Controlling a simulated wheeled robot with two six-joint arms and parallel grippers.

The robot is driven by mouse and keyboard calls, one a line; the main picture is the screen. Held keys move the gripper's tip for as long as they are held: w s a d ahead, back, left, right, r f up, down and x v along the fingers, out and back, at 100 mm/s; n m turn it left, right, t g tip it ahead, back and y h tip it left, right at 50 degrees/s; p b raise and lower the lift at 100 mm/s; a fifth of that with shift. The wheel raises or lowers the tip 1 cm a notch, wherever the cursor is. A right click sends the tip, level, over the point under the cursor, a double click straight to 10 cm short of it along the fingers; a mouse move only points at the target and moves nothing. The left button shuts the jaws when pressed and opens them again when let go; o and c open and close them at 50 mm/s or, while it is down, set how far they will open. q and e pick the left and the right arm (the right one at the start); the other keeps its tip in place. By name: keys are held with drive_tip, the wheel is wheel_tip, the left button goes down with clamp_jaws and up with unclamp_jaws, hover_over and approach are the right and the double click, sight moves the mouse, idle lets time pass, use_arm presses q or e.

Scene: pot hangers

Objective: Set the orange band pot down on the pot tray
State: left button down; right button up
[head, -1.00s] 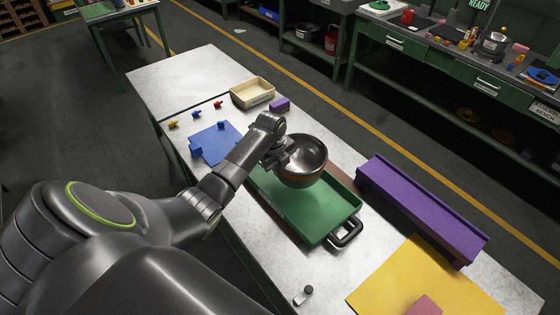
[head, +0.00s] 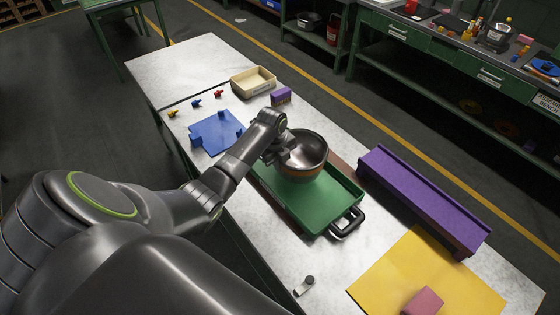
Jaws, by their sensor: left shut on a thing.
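The orange band pot (head: 306,152) is a dark metal bowl-shaped pot with a shiny inside and an orange-brown band. It is upright over the back part of the green pot tray (head: 312,212). From this angle I cannot tell whether its base touches the tray. My left gripper (head: 285,154) is shut on the pot's left side; the fingertips are partly hidden. The tray has a black handle at its near end, and my arm and the pot cover part of its back. My right gripper is not in view.
A long purple block (head: 420,198) stands right of the tray. A yellow mat (head: 400,275) with a pink block (head: 423,301) lies in front. A blue piece (head: 216,133), a cream bin (head: 253,82) and a small purple block (head: 281,96) are behind.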

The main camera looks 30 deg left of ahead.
use_arm(q)
wheel_tip(320, 180, down, 4)
drive_tip(key=shift+r+b, duration=0.25)
drive_tip(key=shift+b, duration=0.8)
drive_tip(key=shift+f+b, duration=0.4)
drive_tip(key=shift+f, duration=0.4)
drive_tip(key=shift+f+b, duration=0.35)
drive_tip(key=shift+f, duration=0.15)
drive_tip(key=c, duration=1.4)
unclamp_jaws()
drive_tip(key=shift+o, duration=0.2)
drive_tip(key=shift+s+f, duration=0.1)
wheel_tip(320, 180, up, 27)
drive_tip(key=s+p, duration=0.2)
drive_tip(key=p, duration=0.5)
drive_tip(key=shift+a, duration=0.4)
